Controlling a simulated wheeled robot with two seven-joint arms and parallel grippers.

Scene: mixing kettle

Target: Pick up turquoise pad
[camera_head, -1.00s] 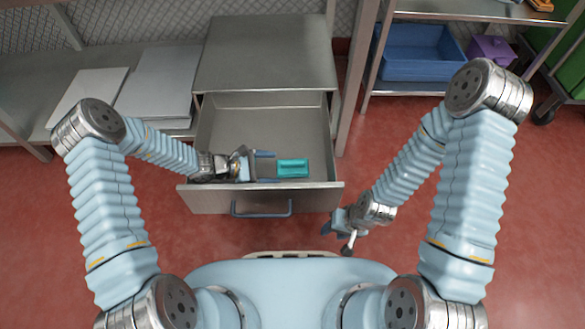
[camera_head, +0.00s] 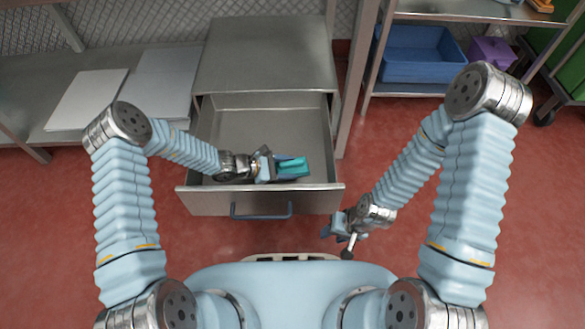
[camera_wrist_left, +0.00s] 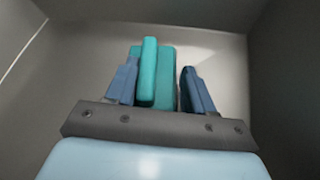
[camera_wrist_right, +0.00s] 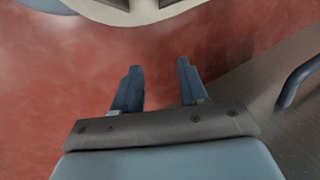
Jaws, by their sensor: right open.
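The turquoise pad (camera_head: 292,166) lies in the open metal drawer, near its front wall. It has a raised lighter ridge, which shows in the left wrist view (camera_wrist_left: 148,72). My left gripper (camera_head: 288,167) is inside the drawer at the pad, and its fingers reach along both sides of the ridge. In the left wrist view the left finger is close against the ridge, with a gap between the ridge and the right finger; the jaws are open. My right gripper (camera_wrist_right: 157,85) is open and empty, outside the drawer above the red floor, and it also shows in the head view (camera_head: 338,240).
The drawer (camera_head: 215,120) has a blue front handle (camera_head: 261,216) and walls close around my left gripper. A metal cabinet top (camera_head: 265,50) lies behind it. A blue bin (camera_head: 420,68) and a purple box (camera_head: 492,52) stand on the right shelf. Red floor is clear on the right.

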